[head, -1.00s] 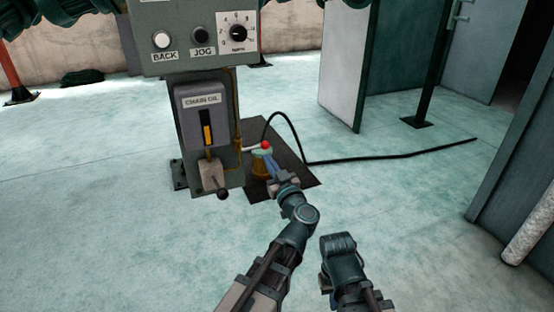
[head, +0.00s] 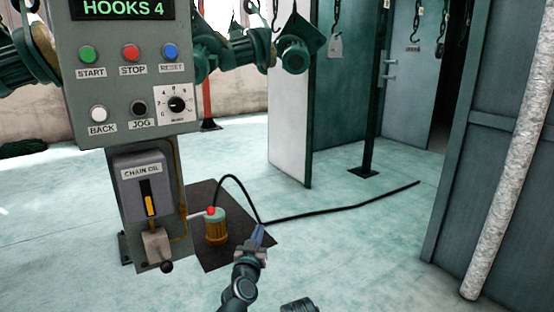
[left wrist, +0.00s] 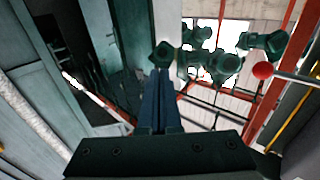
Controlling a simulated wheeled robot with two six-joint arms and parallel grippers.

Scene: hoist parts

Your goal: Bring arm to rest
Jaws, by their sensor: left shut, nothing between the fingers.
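My left gripper (head: 259,231) is shut and empty. It stands just right of the yellow-brown pot with a green top (head: 216,228), apart from it. The pot's red knob (head: 211,210) shows on top. In the left wrist view, the closed blue fingers (left wrist: 158,78) point away with nothing between them. A red ball on a grey rod (left wrist: 263,70) is to their right there. Part of my other arm shows at the bottom edge of the head view; its gripper is out of sight.
A dark mat (head: 205,252) lies under the pot. A black hose (head: 340,211) runs right across the floor. Hooks hang at the back.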

